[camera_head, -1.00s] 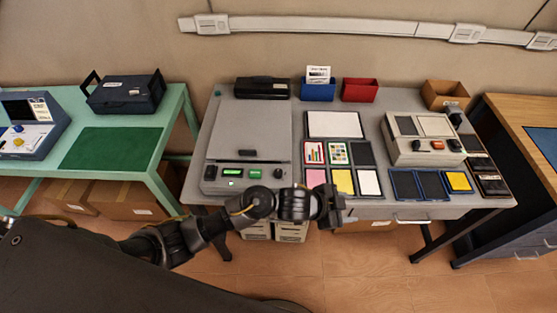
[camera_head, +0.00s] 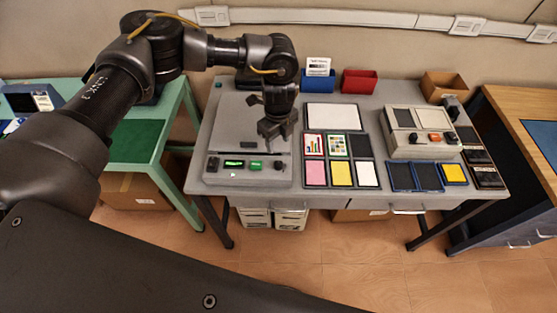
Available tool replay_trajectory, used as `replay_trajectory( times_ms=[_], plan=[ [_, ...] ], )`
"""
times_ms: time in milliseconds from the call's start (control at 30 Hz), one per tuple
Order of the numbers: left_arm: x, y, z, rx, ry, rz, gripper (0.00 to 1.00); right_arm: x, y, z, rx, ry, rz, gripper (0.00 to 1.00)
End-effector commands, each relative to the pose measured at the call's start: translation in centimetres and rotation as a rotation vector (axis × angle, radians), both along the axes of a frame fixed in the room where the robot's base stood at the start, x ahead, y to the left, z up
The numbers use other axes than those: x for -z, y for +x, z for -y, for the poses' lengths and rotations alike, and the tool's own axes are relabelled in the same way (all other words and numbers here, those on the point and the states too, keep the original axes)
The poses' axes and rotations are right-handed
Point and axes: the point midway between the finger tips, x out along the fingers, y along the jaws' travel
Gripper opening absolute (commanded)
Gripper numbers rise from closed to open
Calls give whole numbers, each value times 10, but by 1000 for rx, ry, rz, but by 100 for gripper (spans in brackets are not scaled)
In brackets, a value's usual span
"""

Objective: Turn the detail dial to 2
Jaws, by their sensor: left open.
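A grey flatbed machine (camera_head: 232,130) stands on the grey table, its front panel facing me. The panel has a lit green display (camera_head: 234,163), a green button (camera_head: 256,165) and a small dark round knob (camera_head: 279,166) at its right end, which looks like the dial. The knob's marking and setting are too small to read. My left gripper (camera_head: 270,146) is open and points down over the right part of the machine. Its fingers are just behind and above the knob; I cannot see any contact. My right gripper is not in view.
Right of the machine lie a white sheet (camera_head: 334,112) and a tray of coloured cards (camera_head: 341,187). A beige box with buttons (camera_head: 408,150) and blue-edged pads (camera_head: 428,177) are further right. Red (camera_head: 360,81) and blue (camera_head: 318,85) bins stand behind.

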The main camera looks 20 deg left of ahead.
Motion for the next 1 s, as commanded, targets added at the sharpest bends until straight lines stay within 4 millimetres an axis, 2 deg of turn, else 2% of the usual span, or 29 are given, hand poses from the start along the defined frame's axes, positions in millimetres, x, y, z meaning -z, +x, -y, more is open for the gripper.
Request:
replay_trajectory(
  times_ms=[167, 400, 600, 800, 1000],
  plan=[
    [16, -1, 1, 1, 0, -4, 48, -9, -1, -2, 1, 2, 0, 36],
    [61, -2, 1, 1, 1, -3, 48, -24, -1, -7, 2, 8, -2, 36],
    [92, -1, 1, 2, -1, -3, 48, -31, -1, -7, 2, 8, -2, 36],
    [106, -1, 1, 3, -2, 0, 48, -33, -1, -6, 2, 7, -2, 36],
    [108, -1, 1, 3, -2, 0, 48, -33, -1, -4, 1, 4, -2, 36]
  ],
)
